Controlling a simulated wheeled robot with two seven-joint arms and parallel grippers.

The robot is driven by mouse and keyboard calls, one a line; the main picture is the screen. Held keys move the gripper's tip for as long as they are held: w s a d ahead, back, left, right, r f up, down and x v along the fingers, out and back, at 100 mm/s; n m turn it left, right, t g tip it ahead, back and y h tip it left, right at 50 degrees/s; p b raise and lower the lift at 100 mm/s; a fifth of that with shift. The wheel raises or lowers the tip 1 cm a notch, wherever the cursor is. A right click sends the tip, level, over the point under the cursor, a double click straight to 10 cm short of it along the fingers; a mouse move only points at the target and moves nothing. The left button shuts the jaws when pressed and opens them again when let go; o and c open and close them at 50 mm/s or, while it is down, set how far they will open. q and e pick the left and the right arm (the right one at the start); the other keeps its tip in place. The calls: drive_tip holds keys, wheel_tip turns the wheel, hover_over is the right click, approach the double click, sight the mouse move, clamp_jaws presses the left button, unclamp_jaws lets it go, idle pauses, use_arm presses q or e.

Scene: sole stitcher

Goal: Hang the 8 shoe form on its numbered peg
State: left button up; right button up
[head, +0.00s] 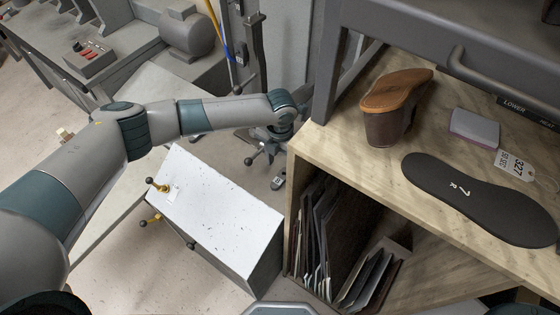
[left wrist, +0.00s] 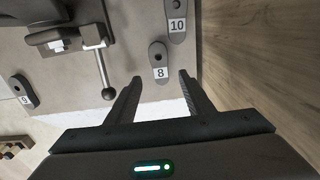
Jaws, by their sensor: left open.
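The 8 shoe form (left wrist: 157,53) is a small grey sole shape with a hole and a white "8" label. In the left wrist view it lies on a grey surface, just beyond and between my left fingertips. My left gripper (left wrist: 160,77) is open, with nothing between its fingers. In the head view my left arm reaches in from the left to beside the wooden cabinet, and its fingers are hard to make out. A small labelled form (head: 278,182) lies below it, its number too small to read. I cannot make out a numbered peg. My right gripper is out of view.
Form 10 (left wrist: 177,20) lies close to form 8, and form 9 (left wrist: 24,91) lies left. A ball-ended lever (left wrist: 105,75) stands left of form 8. The wooden cabinet (head: 305,147) borders on the right. A white-topped box (head: 215,205) stands nearer me.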

sight(280, 178)
use_arm(q)
wheel_tip(280, 178, down, 3)
drive_tip(key=shift+b, duration=0.85)
wheel_tip(280, 178, down, 3)
drive_tip(key=shift+f+b, duration=0.1)
drive_tip(key=shift+b, duration=1.1)
drive_tip(key=shift+f+b, duration=0.4)
drive_tip(key=shift+f, duration=0.3)
clamp_jaws()
drive_tip(key=shift+r, duration=0.15)
